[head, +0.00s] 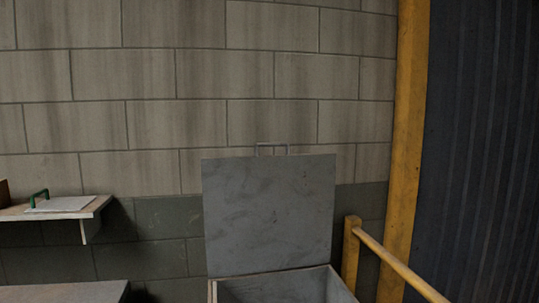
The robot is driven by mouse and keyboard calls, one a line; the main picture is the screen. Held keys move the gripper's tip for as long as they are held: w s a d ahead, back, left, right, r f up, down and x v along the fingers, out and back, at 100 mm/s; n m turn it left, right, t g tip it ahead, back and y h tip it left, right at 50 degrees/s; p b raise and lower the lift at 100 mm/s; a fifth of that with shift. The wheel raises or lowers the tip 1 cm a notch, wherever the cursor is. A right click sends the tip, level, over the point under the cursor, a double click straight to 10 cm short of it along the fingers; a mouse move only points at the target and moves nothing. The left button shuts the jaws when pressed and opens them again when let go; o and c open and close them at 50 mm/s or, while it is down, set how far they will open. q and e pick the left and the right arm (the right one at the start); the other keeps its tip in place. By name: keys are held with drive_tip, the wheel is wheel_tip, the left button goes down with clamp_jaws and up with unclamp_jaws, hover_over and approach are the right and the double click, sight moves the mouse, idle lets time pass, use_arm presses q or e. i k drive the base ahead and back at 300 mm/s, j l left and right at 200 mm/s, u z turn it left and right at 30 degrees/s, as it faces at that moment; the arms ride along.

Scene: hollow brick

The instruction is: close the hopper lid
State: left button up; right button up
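The hopper (340,289) is a grey box at the bottom centre of the head view. Its front and lower part are cut off by the picture's bottom edge. The hopper lid (268,212) is a flat grey panel standing open, roughly upright, at the back of the box. A thin metal handle (272,146) sticks up from the lid's top edge. The part of the hopper's inside that shows looks grey and bare. Neither of my grippers is in view.
A wall shelf (88,209) at the left holds a white board and a green handle-like thing (39,195). A grey surface (65,293) lies below it. A yellow post and rail (395,262) stand close to the hopper's right. A block wall (170,125) is behind.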

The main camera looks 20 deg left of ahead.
sight(264, 213)
drive_tip(key=i+l+u, duration=0.6)
drive_tip(key=u, duration=0.15)
drive_tip(key=l, duration=0.1)
